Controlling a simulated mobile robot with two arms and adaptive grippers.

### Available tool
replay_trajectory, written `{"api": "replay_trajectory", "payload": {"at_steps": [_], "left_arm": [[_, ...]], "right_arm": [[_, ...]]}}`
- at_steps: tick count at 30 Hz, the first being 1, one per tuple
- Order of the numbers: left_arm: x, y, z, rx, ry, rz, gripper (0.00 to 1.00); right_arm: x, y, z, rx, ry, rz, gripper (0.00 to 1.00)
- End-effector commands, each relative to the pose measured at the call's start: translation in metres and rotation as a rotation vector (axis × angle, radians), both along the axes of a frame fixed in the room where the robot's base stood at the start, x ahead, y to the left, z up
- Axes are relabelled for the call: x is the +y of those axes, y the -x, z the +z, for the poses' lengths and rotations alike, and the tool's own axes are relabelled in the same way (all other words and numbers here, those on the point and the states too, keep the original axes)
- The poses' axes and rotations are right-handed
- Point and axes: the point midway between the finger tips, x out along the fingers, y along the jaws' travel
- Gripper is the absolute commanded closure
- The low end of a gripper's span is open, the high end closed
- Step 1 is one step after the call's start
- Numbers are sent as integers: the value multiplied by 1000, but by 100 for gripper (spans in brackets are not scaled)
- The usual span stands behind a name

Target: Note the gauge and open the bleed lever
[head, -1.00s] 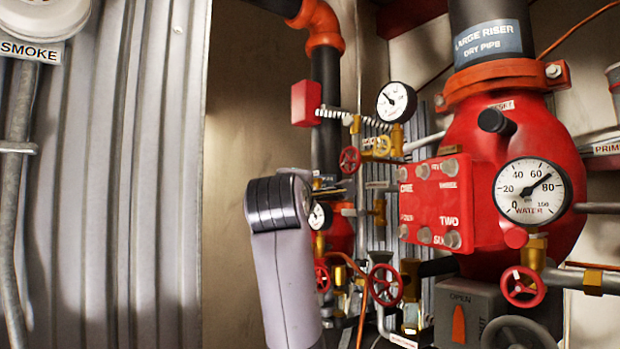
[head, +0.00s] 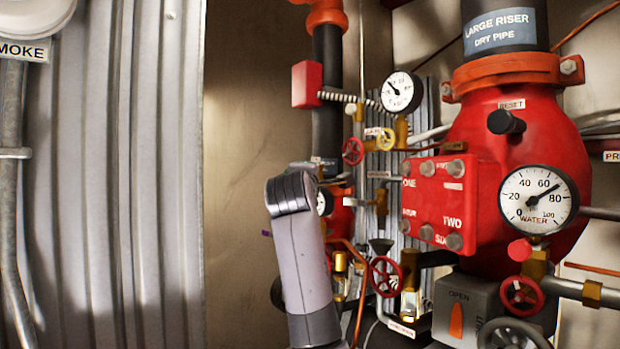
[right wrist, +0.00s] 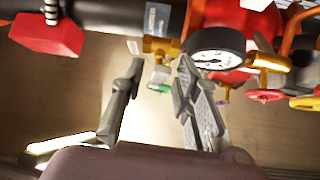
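The round WATER gauge (head: 538,198) is on the right of the head view, its needle between 60 and 80. A smaller gauge (head: 401,91) sits higher on a brass fitting, and a third gauge (head: 325,202) is partly hidden behind my arm. In the right wrist view my right gripper (right wrist: 160,78) is open, its fingers apart and empty. Beyond and between them is a brass fitting (right wrist: 158,46) with a small green part (right wrist: 162,88) below it. A gauge (right wrist: 216,47) is just right of the fingers. I cannot tell which part is the bleed lever. My left gripper is not seen.
Red handwheels (head: 386,276) and thin pipes crowd the space beside my arm. The big red valve body (head: 490,130) with a bolted cover (head: 437,200) stands right. A grey box marked OPEN (head: 462,310) is low. Bare wall (head: 250,110) and corrugated panel (head: 130,180) lie left.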

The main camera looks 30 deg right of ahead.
Motion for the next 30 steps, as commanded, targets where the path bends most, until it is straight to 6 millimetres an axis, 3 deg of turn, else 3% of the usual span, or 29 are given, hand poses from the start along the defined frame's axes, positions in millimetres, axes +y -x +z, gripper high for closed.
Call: {"api": "replay_trajectory", "payload": {"at_steps": [12, 23, 30], "left_arm": [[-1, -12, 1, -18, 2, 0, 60], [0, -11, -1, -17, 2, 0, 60], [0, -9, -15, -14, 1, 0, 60]], "right_arm": [[0, 0, 0, 0, 0, 0, 100], [0, 0, -1, -7, -1, 0, 100], [0, -1, -9, -82, -6, 0, 100]]}}
